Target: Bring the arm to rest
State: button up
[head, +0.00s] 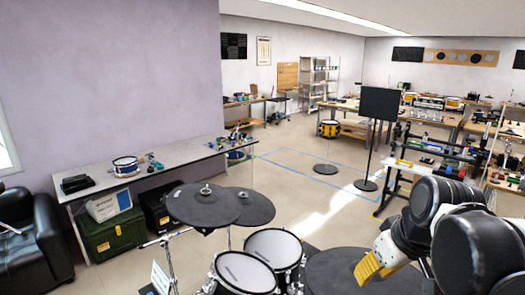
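My arm comes in at the lower right in the head view, with thick black and white links. At its end is my gripper (370,267), whose yellow ribbed part points down and left. In the picture it overlaps a dark round pad (335,278) at the bottom. I cannot tell how far above the pad it is, or whether the fingers are open or shut. No object shows in it.
A drum kit with dark cymbal pads (205,204) and white mesh drum pads (274,249) stands at bottom centre. A long table (190,155) is on the left. A black stand (368,150) and a cluttered rack (430,150) stand right. Open floor (290,180) lies mid-room.

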jog(key=s+a+f+m+t, duration=0.2)
jog(key=s+a+f+m, duration=0.15)
jog(key=s+f, duration=0.35)
notch_tip(320, 180, down, 16)
jog(key=b, duration=1.8)
jog(key=shift+s+a+h, duration=0.25)
jog(key=shift+s+h, duration=0.1)
jog(key=shift+h, duration=0.05)
